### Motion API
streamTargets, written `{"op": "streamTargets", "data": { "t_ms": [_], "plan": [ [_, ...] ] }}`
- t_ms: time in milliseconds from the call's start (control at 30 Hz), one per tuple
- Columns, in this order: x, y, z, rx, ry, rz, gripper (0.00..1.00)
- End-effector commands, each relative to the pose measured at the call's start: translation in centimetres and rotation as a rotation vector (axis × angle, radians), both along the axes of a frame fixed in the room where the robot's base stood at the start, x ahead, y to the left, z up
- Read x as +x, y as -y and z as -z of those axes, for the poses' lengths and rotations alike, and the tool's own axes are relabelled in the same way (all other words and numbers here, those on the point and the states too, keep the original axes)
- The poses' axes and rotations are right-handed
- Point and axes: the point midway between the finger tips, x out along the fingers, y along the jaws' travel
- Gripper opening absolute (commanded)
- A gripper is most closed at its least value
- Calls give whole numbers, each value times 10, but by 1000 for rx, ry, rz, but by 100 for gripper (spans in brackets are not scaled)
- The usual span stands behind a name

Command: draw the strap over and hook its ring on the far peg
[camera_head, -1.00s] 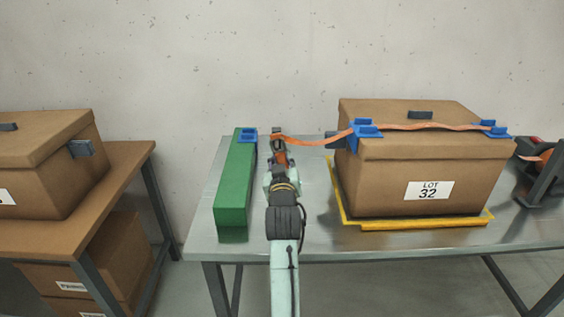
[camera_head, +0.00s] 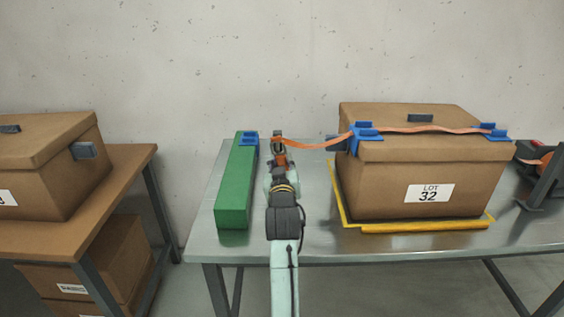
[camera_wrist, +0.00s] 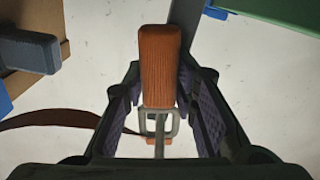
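An orange strap (camera_head: 430,129) lies across the lid of the LOT 32 box (camera_head: 380,185), through blue guides, and sags left to my gripper (camera_head: 278,147). My gripper is between the box and a long green block (camera_head: 235,185) with a blue bracket (camera_head: 248,138) at its far end. In the wrist view, an orange tab (camera_wrist: 160,65) sits between the finger pads of my gripper (camera_wrist: 160,95), which appear shut on it. A metal ring (camera_wrist: 146,124) shows at the tab's near end, with the darkened strap (camera_wrist: 50,119) leading left. I cannot make out a peg clearly.
The box stands within yellow edging (camera_head: 425,227) on the grey table (camera_head: 310,240). A dark block (camera_head: 338,144) juts from its left side. A dark stand (camera_head: 548,180) is at the right. A brown table with boxes (camera_head: 115,185) stands at the left, across a gap.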

Motion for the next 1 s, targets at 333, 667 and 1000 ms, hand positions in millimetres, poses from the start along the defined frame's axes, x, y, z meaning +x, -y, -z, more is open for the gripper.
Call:
{"op": "streamTargets", "data": {
  "t_ms": [333, 667, 1000],
  "plan": [
    [3, 5, -1, -2, 2, 9, 48],
    [2, 3, 1, -1, -2, 6, 48],
    [-27, 2, 2, -1, -1, 4, 48]
  ]
}}
